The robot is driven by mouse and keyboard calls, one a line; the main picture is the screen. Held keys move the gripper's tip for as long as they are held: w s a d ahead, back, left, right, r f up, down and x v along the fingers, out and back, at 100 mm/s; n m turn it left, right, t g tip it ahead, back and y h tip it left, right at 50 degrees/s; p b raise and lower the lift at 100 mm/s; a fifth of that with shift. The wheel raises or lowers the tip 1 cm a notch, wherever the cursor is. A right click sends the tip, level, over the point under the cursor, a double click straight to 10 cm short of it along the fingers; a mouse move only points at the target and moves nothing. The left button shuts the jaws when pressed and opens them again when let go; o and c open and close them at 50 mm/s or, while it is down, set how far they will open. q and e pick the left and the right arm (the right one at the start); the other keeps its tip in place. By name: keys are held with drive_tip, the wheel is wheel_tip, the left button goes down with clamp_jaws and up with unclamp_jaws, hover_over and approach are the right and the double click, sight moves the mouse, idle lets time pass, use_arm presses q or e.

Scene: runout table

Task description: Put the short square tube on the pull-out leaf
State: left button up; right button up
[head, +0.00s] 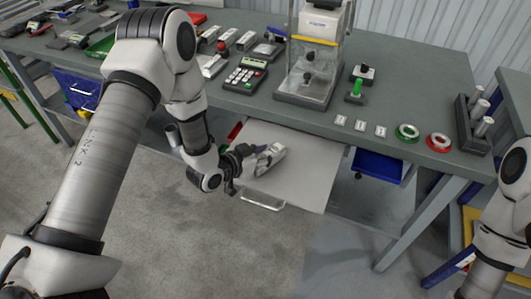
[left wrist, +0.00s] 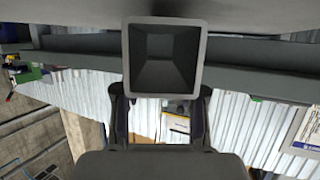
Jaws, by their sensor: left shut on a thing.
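The short square tube (left wrist: 165,82) is a grey, hollow piece. In the left wrist view I look straight into its open end, with the gripper fingers on either side of it. In the head view my left gripper (head: 254,158) is shut on the tube, over the pull-out leaf (head: 310,165). The light grey tube (head: 271,156) shows partly there beyond the dark fingers. I cannot tell whether it touches the leaf. The leaf is a pale flat board pulled out from under the table, with a handle on its front edge. My right gripper is outside the view.
The grey table (head: 405,105) lies behind and above the leaf. It carries a clear-sided balance (head: 312,60), a calculator-like keypad (head: 245,74), green (head: 407,132) and red (head: 438,142) rings and a tube rack (head: 470,125). A blue bin (head: 378,166) hangs below. The leaf's right part is bare.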

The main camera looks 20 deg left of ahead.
use_arm(q)
drive_tip(key=shift+w+a+f, duration=0.1)
drive_tip(key=shift+f, duration=0.4)
drive_tip(key=o, duration=1.2)
drive_tip(key=shift+f, duration=0.1)
drive_tip(key=shift+o, duration=0.2)
drive_tip(key=shift+r, duration=0.3)
drive_tip(key=v, duration=1.2)
drive_tip(key=s+f+n+g+y, duration=0.5)
drive_tip(key=s+f+g, duration=0.7)
drive_tip(key=s+f, duration=0.8)
drive_tip(key=s, duration=0.3)
drive_tip(key=shift+d+f+y, duration=0.2)
drive_tip(key=shift+f+y, duration=0.1)
